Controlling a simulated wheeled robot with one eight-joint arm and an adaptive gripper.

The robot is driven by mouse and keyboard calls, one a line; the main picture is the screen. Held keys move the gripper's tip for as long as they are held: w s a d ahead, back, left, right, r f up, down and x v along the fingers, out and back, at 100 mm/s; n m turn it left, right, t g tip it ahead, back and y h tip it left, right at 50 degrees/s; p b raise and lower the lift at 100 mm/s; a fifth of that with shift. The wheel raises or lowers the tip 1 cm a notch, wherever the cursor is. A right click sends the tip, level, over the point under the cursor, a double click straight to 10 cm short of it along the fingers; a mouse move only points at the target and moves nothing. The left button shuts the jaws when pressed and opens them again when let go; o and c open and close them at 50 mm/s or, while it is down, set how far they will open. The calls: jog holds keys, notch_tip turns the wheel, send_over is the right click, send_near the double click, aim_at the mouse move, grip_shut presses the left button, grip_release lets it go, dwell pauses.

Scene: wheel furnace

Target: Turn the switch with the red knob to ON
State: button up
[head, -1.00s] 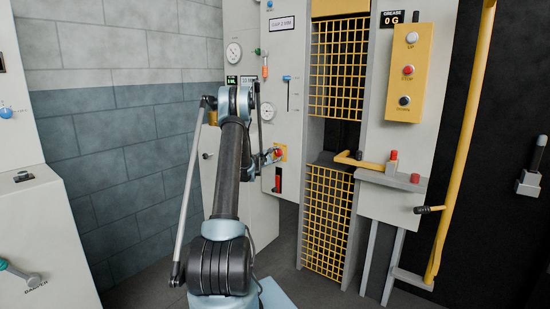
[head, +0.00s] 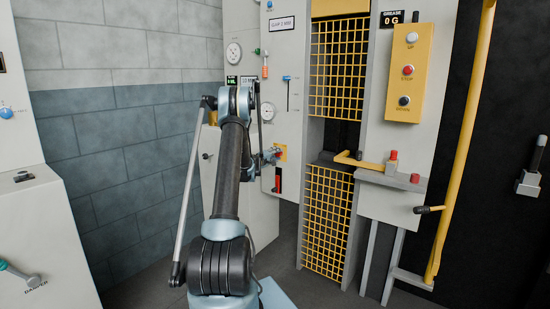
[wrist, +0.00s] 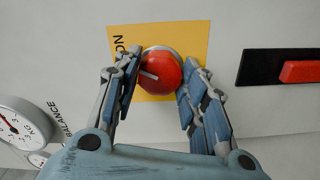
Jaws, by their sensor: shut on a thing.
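The red knob (wrist: 162,72) sits on a yellow plate (wrist: 190,34) on the pale panel, in the upper middle of the wrist view. A short pale mark on the knob's face points left and slightly up. The word ON is printed sideways at the plate's left edge. My gripper (wrist: 165,75) has one finger on each side of the knob and is shut on it. In the head view my gripper (head: 270,156) is at the yellow plate (head: 284,149) and mostly hides the knob.
A red handle in a black slot (wrist: 296,72) is right of the plate in the wrist view. A dial marked BALANCE (wrist: 22,125) is at lower left. In the head view a yellow mesh gate (head: 328,215) stands right of the panel.

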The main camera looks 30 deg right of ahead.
jog(key=shift+s+f+m, duration=0.15)
jog(key=shift+m, duration=0.55)
jog(key=o, duration=1)
jog(key=shift+o, duration=0.3)
jog(key=shift+a+f, duration=0.15)
jog(key=v, duration=1.1)
jog(key=shift+a+r, duration=0.2)
jog(key=shift+a, duration=0.15)
